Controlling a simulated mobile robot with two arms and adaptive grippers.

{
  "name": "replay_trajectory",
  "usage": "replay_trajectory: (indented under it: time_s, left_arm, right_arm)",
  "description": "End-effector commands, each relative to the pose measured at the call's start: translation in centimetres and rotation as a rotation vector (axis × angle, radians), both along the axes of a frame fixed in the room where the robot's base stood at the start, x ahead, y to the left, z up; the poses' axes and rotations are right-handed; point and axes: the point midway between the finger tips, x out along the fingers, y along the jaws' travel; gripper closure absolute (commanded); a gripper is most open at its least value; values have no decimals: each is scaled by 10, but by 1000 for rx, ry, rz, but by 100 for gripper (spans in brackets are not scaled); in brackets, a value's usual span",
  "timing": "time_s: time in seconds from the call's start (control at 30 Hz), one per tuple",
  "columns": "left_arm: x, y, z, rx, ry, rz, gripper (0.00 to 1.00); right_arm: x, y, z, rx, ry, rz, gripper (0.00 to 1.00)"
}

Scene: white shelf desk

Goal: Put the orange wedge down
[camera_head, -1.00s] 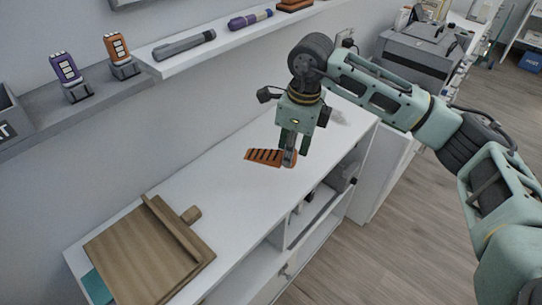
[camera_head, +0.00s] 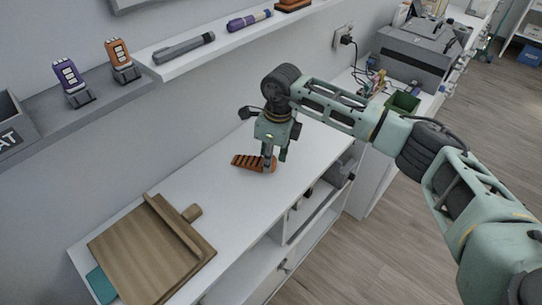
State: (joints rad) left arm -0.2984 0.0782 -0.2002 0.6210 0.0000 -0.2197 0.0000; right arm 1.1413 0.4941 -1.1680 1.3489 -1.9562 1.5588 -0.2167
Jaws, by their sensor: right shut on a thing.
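The orange wedge (camera_head: 248,162) is an orange piece with dark slots across its top. It is at the middle of the white desk top (camera_head: 218,195), low over it or touching it; I cannot tell which. My right gripper (camera_head: 269,165) points down and is shut on the wedge's right end, and its fingers hide part of that end. My left gripper is not in view.
A wooden board (camera_head: 150,255) with a raised bar lies at the desk's front left. A wall shelf above holds a purple device (camera_head: 68,78), an orange device (camera_head: 119,56) and a grey torch (camera_head: 184,48). A printer (camera_head: 420,58) stands at the back right. Desk around the wedge is clear.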

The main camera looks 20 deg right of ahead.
Motion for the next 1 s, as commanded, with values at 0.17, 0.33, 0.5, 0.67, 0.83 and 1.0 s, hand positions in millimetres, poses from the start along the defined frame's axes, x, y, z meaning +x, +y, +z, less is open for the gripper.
replay_trajectory:
  time_s: [0.17, 0.33, 0.5, 0.67, 0.83, 1.0]
  left_arm:
    - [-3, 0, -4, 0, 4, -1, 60]
    - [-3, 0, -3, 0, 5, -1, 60]
    - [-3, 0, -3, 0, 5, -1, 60]
    - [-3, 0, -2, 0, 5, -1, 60]
    - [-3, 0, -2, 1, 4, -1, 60]
    - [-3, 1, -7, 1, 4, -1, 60]
  right_arm:
    - [0, 0, -4, 0, 0, 0, 68]
    - [0, 0, -3, -1, 1, 0, 53]
    - [0, 0, -3, -1, 1, 0, 51]
    - [0, 0, -2, 0, 0, 0, 51]
    - [0, -1, 11, 1, -3, 0, 51]
    - [-1, -4, 46, 1, -4, 1, 51]
